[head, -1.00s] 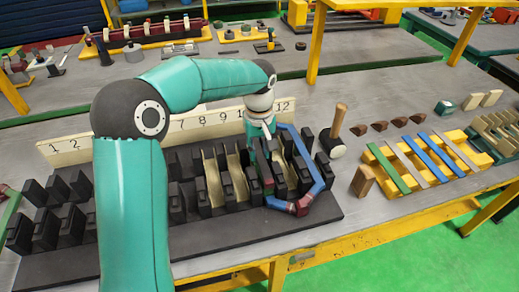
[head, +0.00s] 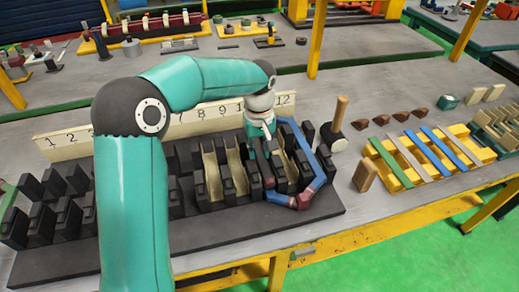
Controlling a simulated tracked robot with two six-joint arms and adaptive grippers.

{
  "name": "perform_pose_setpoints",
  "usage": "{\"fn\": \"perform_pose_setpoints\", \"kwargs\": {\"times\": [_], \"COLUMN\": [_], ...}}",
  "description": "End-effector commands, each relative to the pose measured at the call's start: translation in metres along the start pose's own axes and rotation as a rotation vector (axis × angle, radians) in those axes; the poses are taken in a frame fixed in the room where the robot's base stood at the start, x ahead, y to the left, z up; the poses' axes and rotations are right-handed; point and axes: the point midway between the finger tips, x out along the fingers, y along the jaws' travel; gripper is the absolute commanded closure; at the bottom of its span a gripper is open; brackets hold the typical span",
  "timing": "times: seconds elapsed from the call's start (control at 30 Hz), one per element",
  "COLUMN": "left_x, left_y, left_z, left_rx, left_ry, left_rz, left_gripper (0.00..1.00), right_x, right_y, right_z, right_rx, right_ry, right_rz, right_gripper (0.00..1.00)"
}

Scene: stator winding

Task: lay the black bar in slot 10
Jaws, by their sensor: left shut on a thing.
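My left gripper (head: 268,172) points down into the black slotted block (head: 215,232), in the row below the numbers 10 to 12 on the pale number board (head: 60,152). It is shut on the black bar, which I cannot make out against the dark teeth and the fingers. A blue and red coil (head: 322,178) loops around the teeth at the right end, right beside the gripper. Slot 10 itself is mostly hidden by the gripper and the teeth. Tan liners (head: 212,172) show in slots to the left. My right gripper is not in view.
A mallet (head: 340,112) stands right of the block, near a wooden block (head: 365,177). A yellow rack (head: 470,155) holds green, grey and blue strips. Several brown wedges (head: 400,115) lie behind it. My left arm hides part of the block and board.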

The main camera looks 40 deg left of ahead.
Motion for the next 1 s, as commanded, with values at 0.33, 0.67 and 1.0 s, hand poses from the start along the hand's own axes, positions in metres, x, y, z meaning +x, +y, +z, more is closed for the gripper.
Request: {"fn": "perform_pose_setpoints", "kwargs": {"times": [0.33,0.67,1.0], "left_x": [-0.0003,0.0015,0.0068], "left_y": [0.0000,0.0000,-0.0001], "left_z": [-0.0001,-0.0001,-0.0001], "left_rx": [0.000,0.000,0.000], "left_ry": [0.000,0.000,0.000], "left_rz": [0.000,0.000,0.000], "left_gripper": [1.00,1.00,1.00], "right_x": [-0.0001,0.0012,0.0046], "right_y": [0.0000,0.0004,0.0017], "right_z": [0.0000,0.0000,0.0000], "right_rx": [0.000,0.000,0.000], "right_ry": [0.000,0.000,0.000], "right_rz": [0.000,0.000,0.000], "right_gripper": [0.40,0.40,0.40]}}
